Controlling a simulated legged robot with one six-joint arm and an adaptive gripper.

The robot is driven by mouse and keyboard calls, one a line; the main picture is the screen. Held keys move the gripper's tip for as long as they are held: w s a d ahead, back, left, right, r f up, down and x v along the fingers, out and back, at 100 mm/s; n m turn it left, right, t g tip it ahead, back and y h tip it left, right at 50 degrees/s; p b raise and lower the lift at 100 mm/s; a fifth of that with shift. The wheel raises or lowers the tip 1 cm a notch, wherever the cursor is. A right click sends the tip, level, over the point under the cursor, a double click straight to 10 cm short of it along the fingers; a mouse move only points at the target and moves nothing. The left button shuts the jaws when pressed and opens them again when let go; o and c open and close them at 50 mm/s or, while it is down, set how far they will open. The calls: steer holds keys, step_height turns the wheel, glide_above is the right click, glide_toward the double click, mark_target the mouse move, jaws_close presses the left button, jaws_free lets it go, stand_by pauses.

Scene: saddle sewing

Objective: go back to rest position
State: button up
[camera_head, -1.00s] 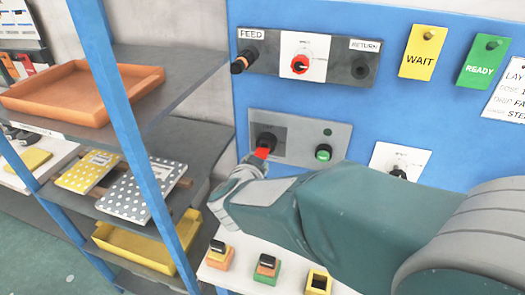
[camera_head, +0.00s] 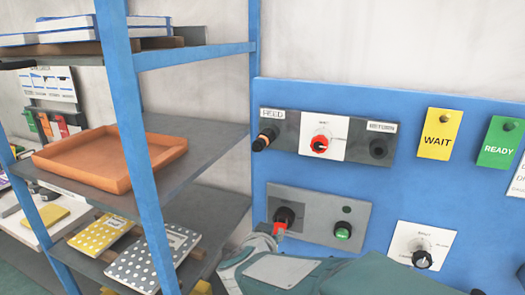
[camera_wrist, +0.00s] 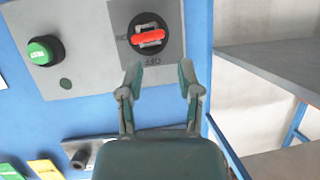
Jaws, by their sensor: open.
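My gripper (camera_wrist: 160,78) is open and empty in the wrist view. Its two fingers stand apart in front of the grey switch plate (camera_wrist: 90,72). A black rotary switch with a red handle (camera_wrist: 150,40) lies just beyond the fingertips, with bare plate showing between; the exact gap is hard to judge. In the head view my teal arm reaches in from the lower right, and its end is just below the same red-handled switch (camera_head: 281,226). The fingertips are not clear there. A green button (camera_head: 343,230) sits on the same plate.
The blue panel (camera_head: 420,180) also carries a red knob (camera_head: 320,143), a lower knob plate (camera_head: 422,245), a yellow WAIT tag (camera_head: 440,138) and a green READY tag (camera_head: 500,145). A blue-framed shelf with an orange tray (camera_head: 80,178) and dotted boxes stands close at left.

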steer(key=s+r+n+g+y, duration=0.1)
steer(key=s+r+n+y, duration=0.4)
steer(key=y, duration=0.3)
steer(key=s+d+f+g+h, duration=0.2)
steer(key=s+d, duration=0.4)
steer(key=s, duration=0.3)
steer(key=s+d+f+m+g+h, duration=0.1)
steer(key=s+d+f+g+h, duration=0.1)
steer(key=s+d, duration=0.4)
steer(key=s+f+g, duration=0.1)
steer(key=s+g, duration=0.1)
steer(key=s, duration=0.1)
steer(key=shift+d+g, duration=0.3)
steer(key=shift+d, duration=0.1)
